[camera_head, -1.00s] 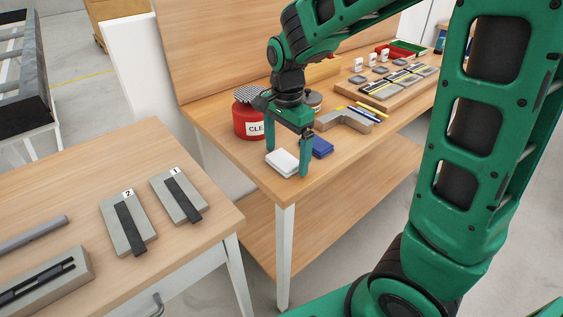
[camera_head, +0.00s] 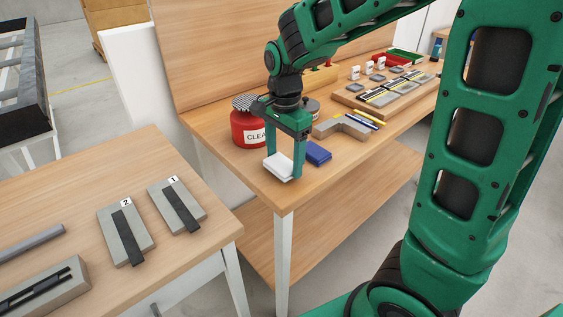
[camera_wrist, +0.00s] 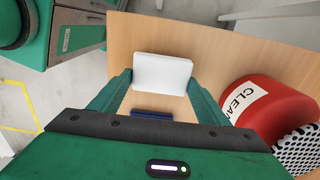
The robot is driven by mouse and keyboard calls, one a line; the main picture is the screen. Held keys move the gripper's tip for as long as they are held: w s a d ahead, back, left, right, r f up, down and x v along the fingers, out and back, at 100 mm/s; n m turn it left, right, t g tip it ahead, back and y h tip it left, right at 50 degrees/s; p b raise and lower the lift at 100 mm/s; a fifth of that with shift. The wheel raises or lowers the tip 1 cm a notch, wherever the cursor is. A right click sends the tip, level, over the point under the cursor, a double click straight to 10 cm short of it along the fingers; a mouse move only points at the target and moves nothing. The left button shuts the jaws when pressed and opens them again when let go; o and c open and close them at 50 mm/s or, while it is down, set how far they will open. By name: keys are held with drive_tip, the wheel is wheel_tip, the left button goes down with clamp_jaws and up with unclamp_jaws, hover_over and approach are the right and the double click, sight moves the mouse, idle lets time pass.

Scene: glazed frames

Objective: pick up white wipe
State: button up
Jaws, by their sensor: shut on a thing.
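The white wipe (camera_head: 279,168) is a small white folded pad near the front corner of the far wooden table. In the wrist view the white wipe (camera_wrist: 163,73) sits between the fingertips. My gripper (camera_head: 284,166) points down and is shut on it, with one finger on each side. In the head view the pad looks slightly tilted; I cannot tell whether it is clear of the tabletop. My gripper also shows in the wrist view (camera_wrist: 161,82).
A blue pad (camera_head: 318,153) lies just right of my gripper. A red "CLEA..." container (camera_head: 247,130) stands close behind on the left. A grey angled block (camera_head: 343,127) and a tray of parts (camera_head: 375,102) are farther back. A nearer table (camera_head: 75,217) holds numbered blocks.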

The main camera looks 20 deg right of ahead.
sight(284, 161)
wheel_tip(284, 161, up, 3)
drive_tip(key=shift+r, duration=0.15)
drive_tip(key=s+a+r, duration=0.6)
drive_tip(key=a, duration=0.4)
drive_tip(key=shift+r, duration=0.3)
drive_tip(key=o, duration=0.3)
drive_tip(key=shift+c, duration=0.6)
drive_tip(key=shift+a+f, duration=0.1)
